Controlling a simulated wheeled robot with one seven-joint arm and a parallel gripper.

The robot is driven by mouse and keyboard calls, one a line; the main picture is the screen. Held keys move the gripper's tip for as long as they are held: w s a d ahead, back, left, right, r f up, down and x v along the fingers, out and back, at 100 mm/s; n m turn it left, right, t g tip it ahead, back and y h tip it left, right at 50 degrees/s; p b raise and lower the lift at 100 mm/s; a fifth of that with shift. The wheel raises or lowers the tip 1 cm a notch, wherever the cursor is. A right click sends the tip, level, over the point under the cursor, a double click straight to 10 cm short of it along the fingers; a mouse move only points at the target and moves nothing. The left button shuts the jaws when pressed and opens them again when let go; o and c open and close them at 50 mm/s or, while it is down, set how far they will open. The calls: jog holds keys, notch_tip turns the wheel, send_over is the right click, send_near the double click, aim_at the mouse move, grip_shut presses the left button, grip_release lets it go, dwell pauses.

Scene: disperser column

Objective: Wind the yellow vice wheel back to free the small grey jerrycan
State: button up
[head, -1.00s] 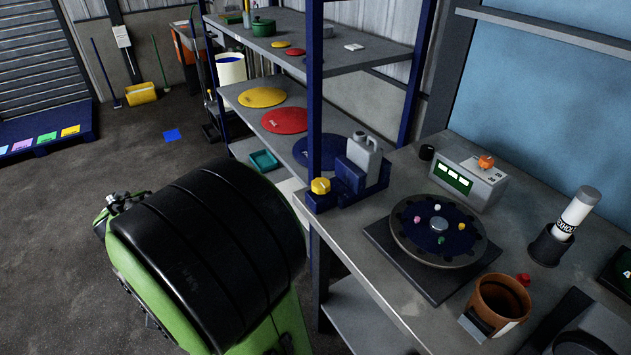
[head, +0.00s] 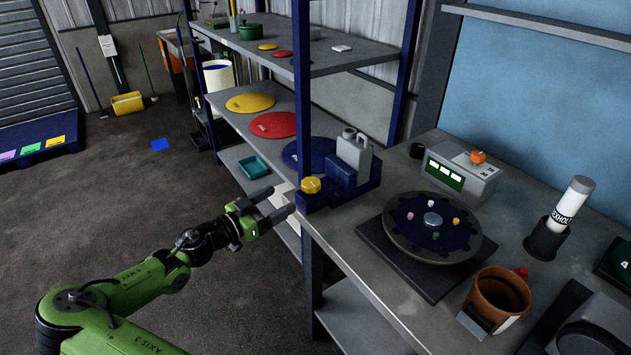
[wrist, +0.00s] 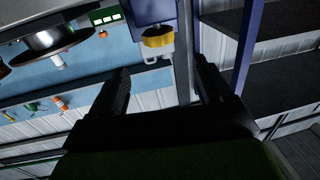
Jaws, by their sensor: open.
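The yellow vice wheel (head: 311,185) sits on the left end of the blue vice (head: 342,186), at the bench's left corner. The small grey jerrycan (head: 354,152) stands upright in the vice. My gripper (head: 279,202) is open and empty, just left of the wheel and apart from it, its fingers pointing toward it. In the wrist view the yellow wheel (wrist: 158,41) shows ahead, between and beyond the two open fingers (wrist: 163,82). The contact between vice jaw and jerrycan is too small to tell.
On the bench (head: 345,245) stand a round turntable (head: 433,228), a grey box with an orange knob (head: 461,172), a brown pot (head: 498,300) and a white cylinder (head: 572,204). The floor left of the bench is open.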

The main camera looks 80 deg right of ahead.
aim_at(313, 178)
jog(key=x, duration=1.3)
jog(key=shift+s+d+f, duration=0.1)
jog(key=shift+s+d, duration=0.05)
jog(key=shift+c, duration=0.4)
jog(key=c, duration=0.9)
jog(key=shift+t+b, duration=0.4)
jog(key=shift+b, duration=0.05)
jog(key=n+t+h+b, duration=0.2)
jog(key=t, duration=0.1)
jog(key=shift+f+n+b, duration=0.15)
jog(key=shift+n+b, duration=0.2)
jog(key=shift+n, duration=0.05)
jog(key=shift+w+d+n+t+h+b, duration=0.1)
jog(key=shift+w+n+t+h+b, duration=0.15)
jog(key=shift+n+t+b, duration=0.65)
jog(key=shift+w+n+t+h+b, duration=0.2)
jog(key=shift+n+t, duration=0.4)
jog(key=shift+t, duration=0.8)
jog(key=shift+r, duration=0.25)
